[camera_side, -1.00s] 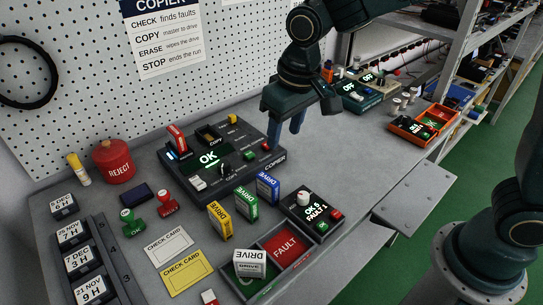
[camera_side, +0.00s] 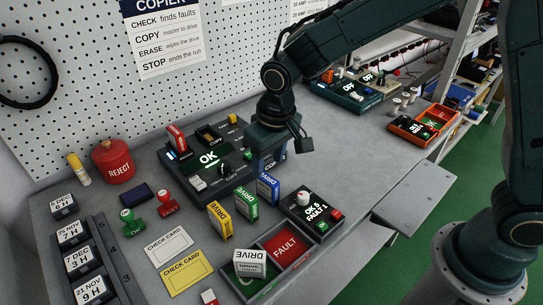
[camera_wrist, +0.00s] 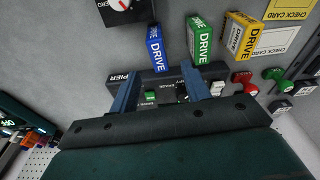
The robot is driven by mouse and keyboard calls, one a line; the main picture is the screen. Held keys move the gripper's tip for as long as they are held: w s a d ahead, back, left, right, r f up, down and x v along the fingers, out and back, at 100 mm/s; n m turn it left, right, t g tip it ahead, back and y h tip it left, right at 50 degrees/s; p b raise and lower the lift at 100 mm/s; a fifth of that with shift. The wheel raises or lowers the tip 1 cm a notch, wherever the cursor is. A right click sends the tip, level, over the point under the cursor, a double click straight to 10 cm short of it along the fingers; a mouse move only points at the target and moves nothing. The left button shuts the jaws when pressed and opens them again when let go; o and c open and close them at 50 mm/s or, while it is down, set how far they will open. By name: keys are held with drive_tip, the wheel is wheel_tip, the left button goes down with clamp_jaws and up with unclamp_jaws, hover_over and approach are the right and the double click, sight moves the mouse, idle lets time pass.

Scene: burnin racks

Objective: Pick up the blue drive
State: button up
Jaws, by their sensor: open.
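The blue drive (camera_side: 268,188) stands upright on the bench, at the right end of a short row with a green drive (camera_side: 246,203) and a yellow drive (camera_side: 220,221). My gripper (camera_side: 268,160) points down just behind the blue drive, over the front right part of the copier (camera_side: 205,178). In the wrist view my gripper (camera_wrist: 162,74) is open with nothing between its two blue fingers. The copier's right end is partly hidden behind my gripper.
A counter box (camera_side: 312,213) with a white knob stands right of the blue drive. A sorting tray (camera_side: 308,240) with a red FAULT side and a green side holding a white drive (camera_side: 250,262) is in front. Check cards (camera_side: 187,271) lie at left. The bench behind the counter box is clear.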

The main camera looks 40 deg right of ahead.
sight(267, 178)
drive_tip(key=shift+w+f, duration=0.2)
drive_tip(key=shift+f, duration=1.35)
drive_tip(key=shift+f, duration=0.15)
drive_tip(key=shift+w+f, duration=0.2)
drive_tip(key=shift+f, duration=2.25)
clamp_jaws()
